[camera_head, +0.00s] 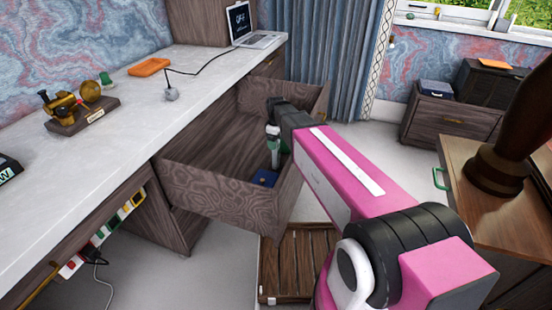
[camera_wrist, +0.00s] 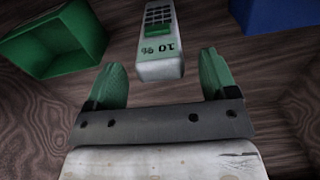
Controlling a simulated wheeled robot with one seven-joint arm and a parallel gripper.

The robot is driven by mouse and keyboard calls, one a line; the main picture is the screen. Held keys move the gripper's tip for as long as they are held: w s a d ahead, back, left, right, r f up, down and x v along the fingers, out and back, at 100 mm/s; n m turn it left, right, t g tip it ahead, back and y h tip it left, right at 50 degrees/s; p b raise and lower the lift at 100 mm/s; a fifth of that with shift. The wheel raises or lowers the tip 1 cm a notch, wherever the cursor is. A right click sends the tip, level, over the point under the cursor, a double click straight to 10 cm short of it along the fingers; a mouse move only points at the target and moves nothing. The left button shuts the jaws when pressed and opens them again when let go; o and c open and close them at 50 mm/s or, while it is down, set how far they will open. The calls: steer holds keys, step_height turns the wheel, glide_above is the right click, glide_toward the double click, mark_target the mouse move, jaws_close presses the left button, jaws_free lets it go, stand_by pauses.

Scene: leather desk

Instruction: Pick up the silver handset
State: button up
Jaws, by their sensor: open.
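The silver handset (camera_wrist: 158,42), with a dark keypad and a green screen, shows in the wrist view. Its near end lies between the tips of my two green fingers, with a visible gap on each side. My gripper (camera_wrist: 162,66) is open and empty. In the head view my gripper (camera_head: 273,150) reaches down into the open wooden drawer (camera_head: 225,190). I cannot make out the handset clearly in the head view.
In the wrist view a green open box (camera_wrist: 55,42) lies at the left and a blue object (camera_wrist: 277,14) at the upper right. The blue object also shows on the drawer floor in the head view (camera_head: 264,178). Drawer walls surround my gripper. The desk top (camera_head: 140,125) is beside it.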

steer(key=shift+f, duration=0.1)
steer(key=c, duration=1.4)
steer(key=shift+o, duration=0.2)
